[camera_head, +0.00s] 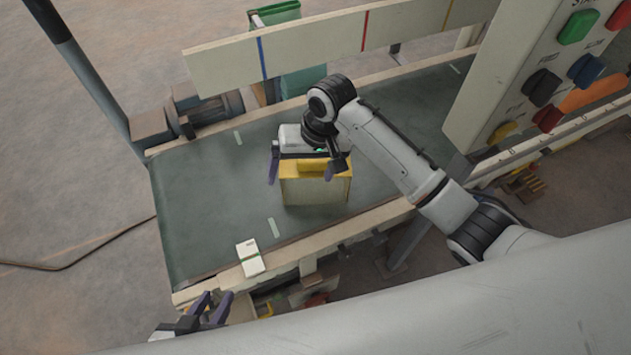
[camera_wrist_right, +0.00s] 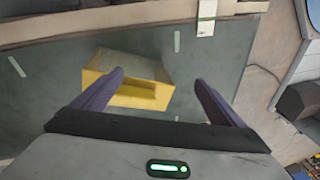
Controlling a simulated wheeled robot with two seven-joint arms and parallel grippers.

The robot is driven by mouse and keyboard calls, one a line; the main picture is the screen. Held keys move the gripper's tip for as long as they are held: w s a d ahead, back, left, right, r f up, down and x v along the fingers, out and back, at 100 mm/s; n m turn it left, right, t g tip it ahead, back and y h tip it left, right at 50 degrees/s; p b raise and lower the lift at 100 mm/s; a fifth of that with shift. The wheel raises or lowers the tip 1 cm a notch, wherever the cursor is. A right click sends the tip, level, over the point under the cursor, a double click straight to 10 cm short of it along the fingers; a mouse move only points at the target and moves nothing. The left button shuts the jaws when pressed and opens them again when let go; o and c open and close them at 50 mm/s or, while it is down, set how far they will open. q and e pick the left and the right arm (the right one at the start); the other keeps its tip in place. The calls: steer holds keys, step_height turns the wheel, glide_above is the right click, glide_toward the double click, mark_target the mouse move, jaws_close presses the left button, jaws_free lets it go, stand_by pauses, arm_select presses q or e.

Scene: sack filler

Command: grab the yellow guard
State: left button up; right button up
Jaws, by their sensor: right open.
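In the right wrist view the guard (camera_wrist_right: 128,92) lies ahead of the fingers, toward the left finger. My right gripper (camera_head: 300,168) is open above the guard, with one finger on each side of it in the head view. I cannot tell whether the fingers touch it. My left gripper (camera_head: 208,308) is at the lower left, off the front edge of the conveyor, its fingers apart and empty.
A control panel (camera_head: 550,75) with coloured buttons stands at the upper right. A long cream rail (camera_head: 320,45) runs behind the belt. A small white block (camera_head: 250,258) sits on the front edge. The belt's left part is clear.

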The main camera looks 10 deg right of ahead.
steer(key=w+d+r+m+g+h+b, duration=0.15)
steer(key=w+d+r, duration=0.3)
steer(key=r, duration=0.45)
glide_above(316, 161)
steer(key=shift+m+h, duration=0.25)
steer(key=shift+h, duration=0.2)
steer(key=f, duration=0.5)
steer(key=shift+w+a, duration=0.1)
steer(key=shift+w, duration=0.15)
steer(key=f, duration=0.5)
steer(key=shift+s+b, duration=0.2)
steer(key=shift+b, duration=0.1)
steer(key=c, duration=1.5)
steer(key=shift+o, duration=0.2)
